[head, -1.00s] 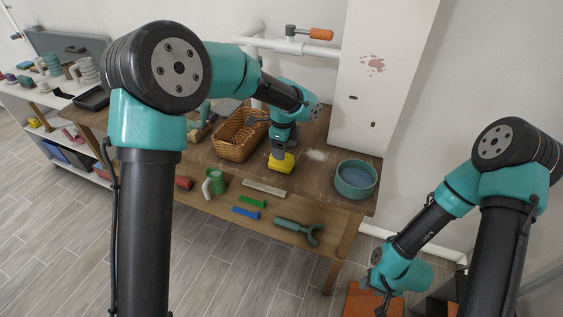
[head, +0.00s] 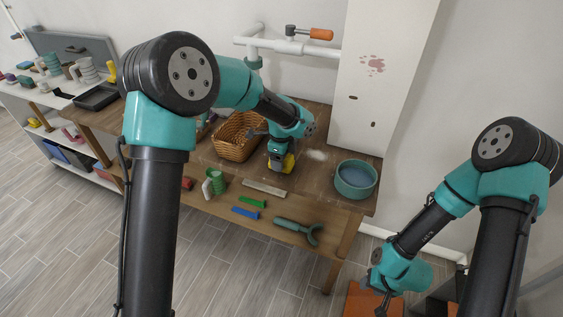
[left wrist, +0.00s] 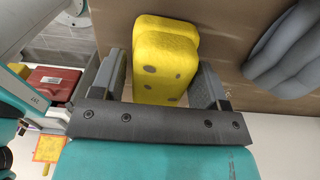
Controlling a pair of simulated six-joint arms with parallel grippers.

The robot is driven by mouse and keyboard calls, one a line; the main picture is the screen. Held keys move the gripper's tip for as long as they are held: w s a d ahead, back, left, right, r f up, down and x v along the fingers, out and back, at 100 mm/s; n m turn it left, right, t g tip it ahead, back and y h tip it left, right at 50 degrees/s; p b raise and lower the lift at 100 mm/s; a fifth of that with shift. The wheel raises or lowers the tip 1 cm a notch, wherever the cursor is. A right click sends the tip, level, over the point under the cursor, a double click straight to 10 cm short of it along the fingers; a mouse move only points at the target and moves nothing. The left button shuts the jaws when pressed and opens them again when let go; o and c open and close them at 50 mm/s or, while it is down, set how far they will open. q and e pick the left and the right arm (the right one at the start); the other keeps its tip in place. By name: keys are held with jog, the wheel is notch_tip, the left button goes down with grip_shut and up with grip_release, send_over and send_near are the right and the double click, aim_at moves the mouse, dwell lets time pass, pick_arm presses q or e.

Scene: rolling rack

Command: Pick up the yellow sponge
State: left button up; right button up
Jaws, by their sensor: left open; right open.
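The yellow sponge (head: 288,163) is on the wooden table top in the head view, partly hidden by my left gripper (head: 280,161). In the left wrist view the sponge (left wrist: 165,60) is a rounded yellow block with grey spots. There it lies between the two grey fingers of my left gripper (left wrist: 163,85), which is open, with a finger on each side. I cannot tell whether either finger touches it. My right gripper (head: 380,300) is low at the right in the head view, away from the table; its fingers are hard to make out.
A wicker basket (head: 236,137) stands just left of my left gripper. A round teal basin (head: 356,179) with blue inside stands at the table's right end. A white panel (head: 375,80) rises behind. The lower shelf holds a mug and several tools.

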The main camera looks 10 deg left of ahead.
pick_arm(q)
jog(key=shift+c, duration=0.2)
jog(key=c, duration=1)
jog(key=shift+r, duration=1.7)
jog(key=s+d+r, duration=0.1)
jog(key=s+d, duration=0.1)
jog(key=s, duration=1.3)
jog(key=shift+s+d+r, duration=0.3)
jog(key=shift+s+d, duration=0.1)
